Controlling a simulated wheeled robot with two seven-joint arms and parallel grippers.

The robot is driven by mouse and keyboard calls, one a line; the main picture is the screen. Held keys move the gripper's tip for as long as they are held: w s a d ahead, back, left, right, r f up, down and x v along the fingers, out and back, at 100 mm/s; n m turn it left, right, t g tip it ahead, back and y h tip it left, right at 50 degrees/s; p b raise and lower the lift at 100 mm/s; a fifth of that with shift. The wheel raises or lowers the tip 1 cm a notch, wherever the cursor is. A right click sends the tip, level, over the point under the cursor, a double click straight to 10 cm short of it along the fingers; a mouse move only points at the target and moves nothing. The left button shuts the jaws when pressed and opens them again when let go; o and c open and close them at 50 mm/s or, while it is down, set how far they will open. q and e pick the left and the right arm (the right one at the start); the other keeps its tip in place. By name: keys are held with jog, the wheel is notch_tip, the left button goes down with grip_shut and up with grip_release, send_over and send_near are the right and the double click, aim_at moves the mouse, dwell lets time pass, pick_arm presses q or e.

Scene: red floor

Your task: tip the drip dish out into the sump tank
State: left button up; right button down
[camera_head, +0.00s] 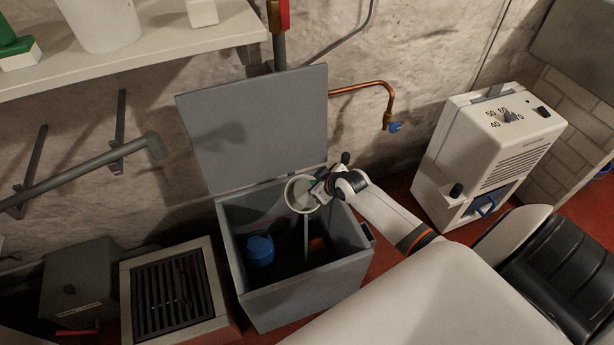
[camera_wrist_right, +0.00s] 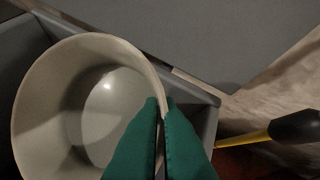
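The drip dish (camera_head: 299,194), a round cream bowl, is held over the open sump tank (camera_head: 303,297), a grey box with its lid (camera_head: 255,130) raised. My right gripper (camera_head: 322,191) is shut on the dish's rim. In the right wrist view the green fingertips (camera_wrist_right: 163,118) pinch the rim of the dish (camera_wrist_right: 40,95); a bright glint shows on its grey-green inside, and I cannot tell if that is liquid. A thin pale vertical streak shows below the dish; I cannot tell whether it is liquid or a pipe. My left gripper is not in view.
A blue pump-like object (camera_head: 260,250) sits inside the tank. A white dehumidifier (camera_head: 490,150) stands at right. A floor grate (camera_head: 172,293) is left of the tank. A copper pipe (camera_head: 365,86) is on the wall behind. A yellow-and-black handle (camera_wrist_right: 285,128) shows beside the tank.

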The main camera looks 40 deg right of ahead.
jog(key=shift+s+a+r+t+b, duration=0.3)
jog(key=shift+s+a+r+t, duration=0.1)
jog(key=shift+s+t, duration=0.15)
